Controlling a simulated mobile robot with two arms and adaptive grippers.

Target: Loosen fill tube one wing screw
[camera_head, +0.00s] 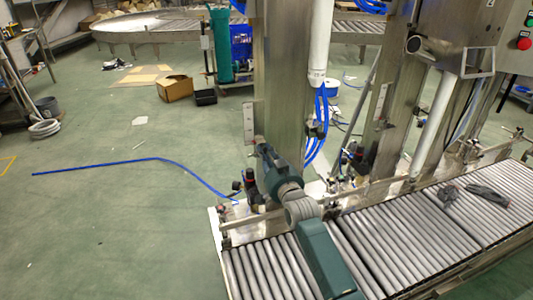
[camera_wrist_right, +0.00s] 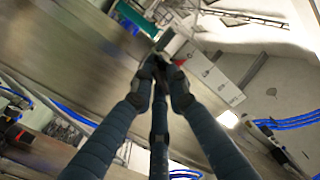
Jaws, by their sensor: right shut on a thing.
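The fill tube one wing screw is mostly hidden by my fingertips; it sits by the scale plate on the steel column (camera_head: 280,80). My right gripper (camera_head: 260,145) reaches up to it from the conveyor side. In the right wrist view the fingers of this gripper (camera_wrist_right: 161,68) come together on a small dark part at the edge of the light scale plate (camera_wrist_right: 215,82). A small red spot shows beside the fingertips. The plate also shows in the head view (camera_head: 249,122). A white tube (camera_head: 319,45) hangs beside the column. My left gripper is not in view.
A roller conveyor (camera_head: 400,240) runs below my right arm, with a dark tool (camera_head: 488,195) lying on it. A second column (camera_head: 395,110) stands to the right. The green floor at left is mostly clear.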

